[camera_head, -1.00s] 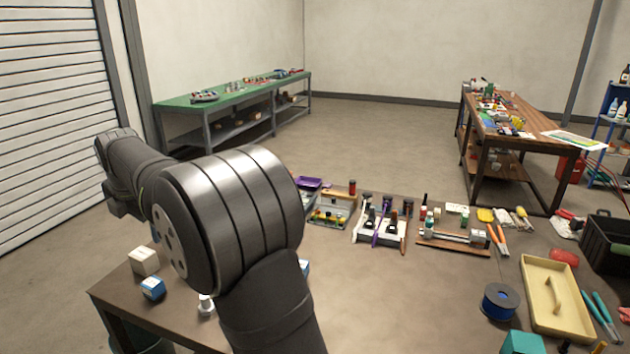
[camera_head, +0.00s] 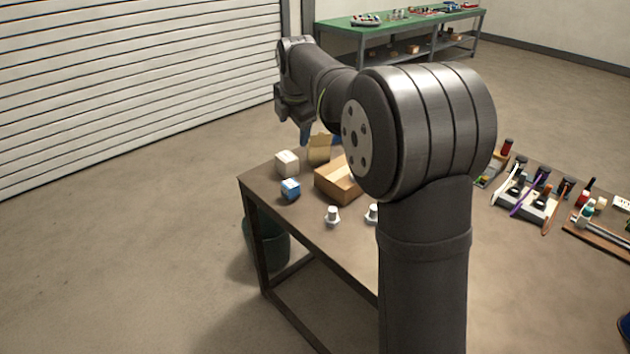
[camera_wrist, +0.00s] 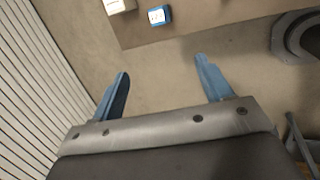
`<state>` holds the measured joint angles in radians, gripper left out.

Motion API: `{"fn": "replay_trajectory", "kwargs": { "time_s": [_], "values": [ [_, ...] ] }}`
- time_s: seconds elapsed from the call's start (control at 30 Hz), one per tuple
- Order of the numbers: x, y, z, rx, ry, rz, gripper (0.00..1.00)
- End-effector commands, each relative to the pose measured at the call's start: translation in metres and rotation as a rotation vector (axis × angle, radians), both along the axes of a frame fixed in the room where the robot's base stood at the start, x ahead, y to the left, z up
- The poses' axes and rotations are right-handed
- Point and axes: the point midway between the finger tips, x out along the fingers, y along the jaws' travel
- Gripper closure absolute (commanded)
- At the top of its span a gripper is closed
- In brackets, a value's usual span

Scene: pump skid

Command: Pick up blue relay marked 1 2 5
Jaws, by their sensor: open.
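A small blue relay (camera_head: 290,189) with a white marked face sits near the left corner of the brown table (camera_head: 300,222). It also shows at the top of the wrist view (camera_wrist: 158,16), where its marking is too small to read surely. My gripper (camera_wrist: 163,85) is open and empty in the wrist view, its two blue fingers wide apart. The relay lies beyond the fingertips, apart from them.
A white block (camera_head: 287,163) stands just behind the relay. An open cardboard box (camera_head: 338,180) is to its right. Two white fittings (camera_head: 332,216) stand nearer the front edge. A dark bin (camera_head: 266,240) is on the floor below the table's left end.

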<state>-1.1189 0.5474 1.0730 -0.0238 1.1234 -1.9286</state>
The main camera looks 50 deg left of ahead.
Motion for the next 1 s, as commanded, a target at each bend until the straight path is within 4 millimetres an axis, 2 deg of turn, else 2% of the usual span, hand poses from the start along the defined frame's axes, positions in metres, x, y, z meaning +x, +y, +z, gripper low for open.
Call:
{"fn": "replay_trajectory", "kwargs": {
  "time_s": [0.17, 0.6, 0.8, 1.0],
  "values": [
    [0.012, 0.011, -0.03, 0.05, 0.134, -0.259, 0.28],
    [0.049, 0.038, -0.119, 0.18, 0.581, -1.176, 0.28],
    [0.056, 0.043, -0.138, 0.198, 0.678, -1.386, 0.28],
    [0.057, 0.05, -0.158, 0.199, 0.693, -1.423, 0.28]
  ]
}}
